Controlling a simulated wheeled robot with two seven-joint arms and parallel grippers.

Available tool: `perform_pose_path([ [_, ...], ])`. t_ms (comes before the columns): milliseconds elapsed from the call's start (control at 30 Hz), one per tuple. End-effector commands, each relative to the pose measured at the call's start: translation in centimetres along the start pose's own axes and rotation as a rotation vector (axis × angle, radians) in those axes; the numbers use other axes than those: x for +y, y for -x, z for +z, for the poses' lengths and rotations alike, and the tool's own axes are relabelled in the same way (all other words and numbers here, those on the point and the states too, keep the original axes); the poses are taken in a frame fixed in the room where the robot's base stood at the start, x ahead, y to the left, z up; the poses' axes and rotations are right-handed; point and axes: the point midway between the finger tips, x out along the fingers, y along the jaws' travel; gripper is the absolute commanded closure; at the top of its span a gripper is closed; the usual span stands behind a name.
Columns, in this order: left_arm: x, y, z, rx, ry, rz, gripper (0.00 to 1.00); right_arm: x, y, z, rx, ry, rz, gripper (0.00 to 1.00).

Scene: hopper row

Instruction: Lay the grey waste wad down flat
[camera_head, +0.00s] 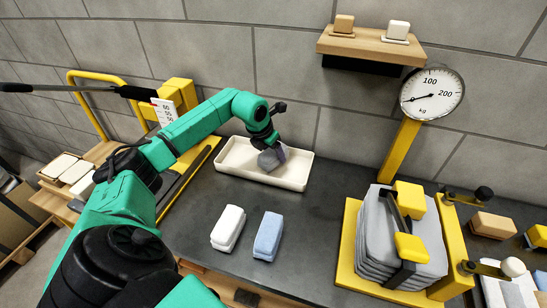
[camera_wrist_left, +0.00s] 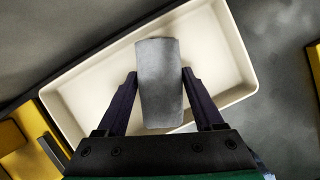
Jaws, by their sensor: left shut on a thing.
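The grey waste wad (camera_head: 268,160) is a rounded grey block held at the end of my left arm, over the cream tray (camera_head: 232,171) in the head view. My left gripper (camera_head: 277,154) is shut on it. In the left wrist view the wad (camera_wrist_left: 159,80) sits between the two dark fingers of the gripper (camera_wrist_left: 160,85), with the tray (camera_wrist_left: 220,50) behind it. I cannot tell whether the wad touches the tray floor. The tray is otherwise empty where it shows. My right gripper is not in view.
A white block (camera_head: 228,228) and a blue block (camera_head: 268,236) lie on the dark bench in front of the tray. A yellow press with stacked grey sheets (camera_head: 375,245) stands at the right, below a dial scale (camera_head: 431,94). A wooden shelf (camera_head: 370,46) is on the wall.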

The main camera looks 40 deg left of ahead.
Motion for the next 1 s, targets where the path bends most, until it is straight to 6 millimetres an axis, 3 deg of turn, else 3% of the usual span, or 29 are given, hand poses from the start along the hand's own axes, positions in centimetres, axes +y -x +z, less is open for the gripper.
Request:
perform_pose_path([
  [133,-0.1,-2.2,-0.9,0.002,0.0,-0.002,0.98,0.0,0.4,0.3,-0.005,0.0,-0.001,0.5],
  [433,0.0,-2.7,-1.1,0.0,0.0,-0.001,0.98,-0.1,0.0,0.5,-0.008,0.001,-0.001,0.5],
  [467,0.0,-2.5,-1.0,0.0,0.0,-0.001,0.2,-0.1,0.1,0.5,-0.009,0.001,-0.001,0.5],
  [500,0.0,-2.5,-1.0,0.0,0.0,-0.001,0.04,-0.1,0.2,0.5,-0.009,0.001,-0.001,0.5],
  [533,0.0,-2.5,-1.0,0.0,0.0,-0.001,0.01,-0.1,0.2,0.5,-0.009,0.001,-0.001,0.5],
  [867,0.0,-2.1,-0.9,0.0,0.0,0.0,0.01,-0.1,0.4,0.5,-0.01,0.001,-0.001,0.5],
  [1000,0.1,-0.1,-0.9,-0.003,-0.002,0.002,0.01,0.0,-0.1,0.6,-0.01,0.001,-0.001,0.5],
])
